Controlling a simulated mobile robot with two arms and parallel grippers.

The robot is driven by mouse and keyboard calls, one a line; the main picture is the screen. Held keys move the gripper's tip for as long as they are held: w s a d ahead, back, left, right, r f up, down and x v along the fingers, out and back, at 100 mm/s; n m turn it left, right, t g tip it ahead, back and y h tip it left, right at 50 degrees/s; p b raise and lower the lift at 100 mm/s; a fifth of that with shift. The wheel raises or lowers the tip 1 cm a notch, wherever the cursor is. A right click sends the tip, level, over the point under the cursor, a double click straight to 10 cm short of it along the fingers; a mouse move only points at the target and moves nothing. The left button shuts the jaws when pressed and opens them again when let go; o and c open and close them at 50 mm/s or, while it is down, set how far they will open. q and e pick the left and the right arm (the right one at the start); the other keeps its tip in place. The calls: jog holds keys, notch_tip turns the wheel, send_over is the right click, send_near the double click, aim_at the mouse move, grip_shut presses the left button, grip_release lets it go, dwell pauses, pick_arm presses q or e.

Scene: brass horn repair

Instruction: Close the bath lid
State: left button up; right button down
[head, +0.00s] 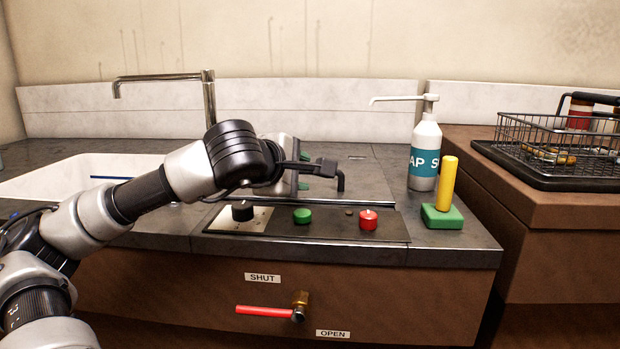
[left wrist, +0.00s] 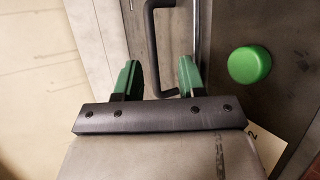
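The bath lid (head: 372,182) is a grey panel that lies flat and level with the counter, as far as I can see. Its black bar handle (head: 340,181) stands up beside my left gripper. My left gripper (head: 304,173) is over the lid, with its green fingers apart. In the left wrist view, the handle (left wrist: 151,45) reaches between the open fingers of the gripper (left wrist: 158,75), with gaps on both sides. I cannot tell whether it touches them. My arm hides part of the lid. My right gripper is out of view.
A control panel with a black knob (head: 242,211), green button (head: 302,215) and red button (head: 368,219) lies in front. A soap bottle (head: 424,155) and a yellow-handled green block (head: 442,216) stand right. A sink (head: 60,172) is left; a red-handled valve (head: 265,311) is below.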

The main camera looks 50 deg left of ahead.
pick_arm(q)
jog(key=v, duration=0.4)
jog(key=shift+s+d+r, duration=0.1)
jog(key=shift+s, duration=0.1)
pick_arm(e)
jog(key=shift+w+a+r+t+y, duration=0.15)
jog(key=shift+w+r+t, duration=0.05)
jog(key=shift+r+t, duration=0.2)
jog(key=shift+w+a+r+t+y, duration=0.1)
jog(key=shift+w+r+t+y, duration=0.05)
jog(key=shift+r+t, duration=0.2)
